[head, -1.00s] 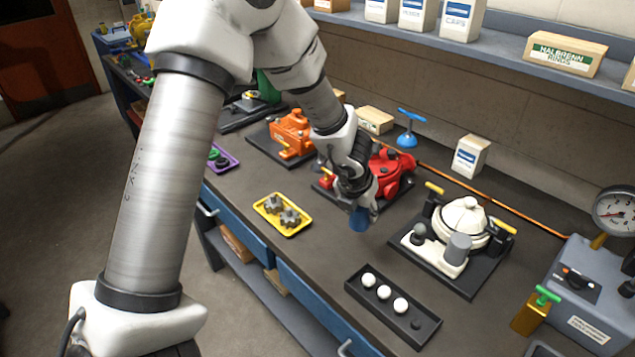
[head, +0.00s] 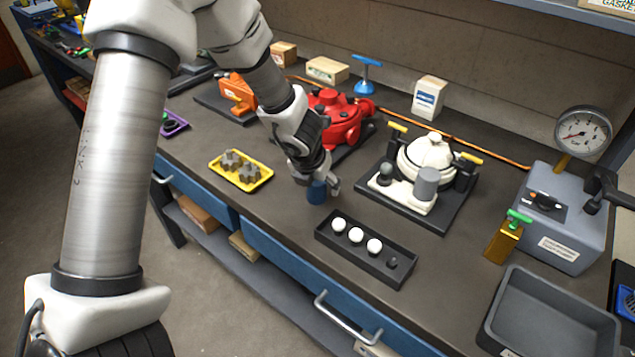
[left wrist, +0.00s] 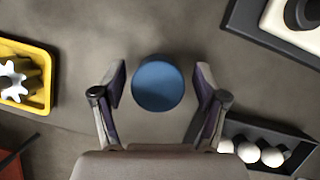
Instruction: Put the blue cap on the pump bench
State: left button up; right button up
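The blue cap (head: 317,192) is a short, plain cylinder. It is low over or on the dark pump bench (head: 285,205), between the yellow tray and the black tray. It also shows from above in the left wrist view (left wrist: 158,82). My left gripper (head: 316,180) is at the cap, its fingers pointing down on either side. In the left wrist view a gap shows between the cap and each finger of my left gripper (left wrist: 160,85), so it looks open around the cap. The cap's upper part is partly hidden in the head view. My right gripper is not in view.
A yellow tray (head: 259,181) with grey gears lies left of the cap. A black tray (head: 330,242) with white balls lies at its front right. A white pump (head: 430,155) on a dark base stands right. A red pump (head: 335,115) stands behind.

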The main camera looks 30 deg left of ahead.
pick_arm(q)
jog(key=shift+r, duration=0.2)
jog(key=p+v, duration=0.5)
jog(key=v, duration=0.7)
